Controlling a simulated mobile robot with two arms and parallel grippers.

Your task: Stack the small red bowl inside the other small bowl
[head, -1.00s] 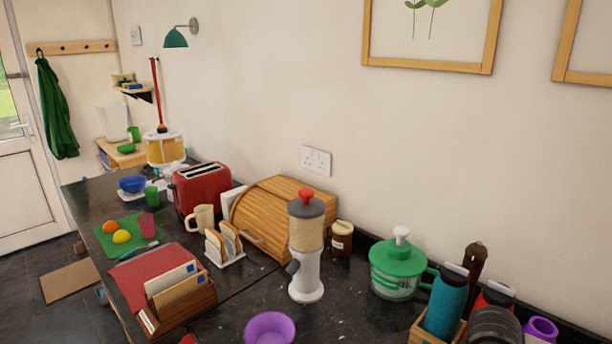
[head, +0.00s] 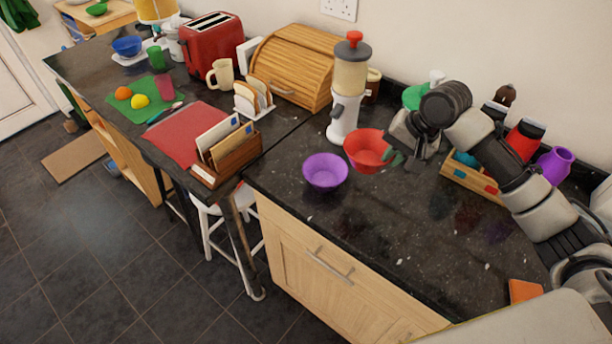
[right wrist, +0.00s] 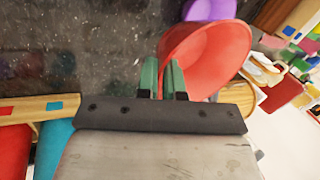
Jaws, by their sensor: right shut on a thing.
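The small red bowl (head: 366,149) is in my right gripper (head: 395,159), which is shut on its rim at the right side. In the right wrist view the green fingers (right wrist: 163,72) pinch the wall of the red bowl (right wrist: 212,50). The other small bowl, purple (head: 325,171), stands upright and empty on the dark counter, just left of and nearer than the red bowl. Part of the purple bowl (right wrist: 210,9) shows beyond the red one in the wrist view. Whether the red bowl clears the counter is hard to tell. My left gripper is not in view.
A blender-like dispenser (head: 345,95) stands close behind the bowls. A letter rack (head: 228,156) is to the left, and a wooden crate (head: 468,181) with bottles is to the right. The counter (head: 350,225) in front of the bowls is clear down to its edge.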

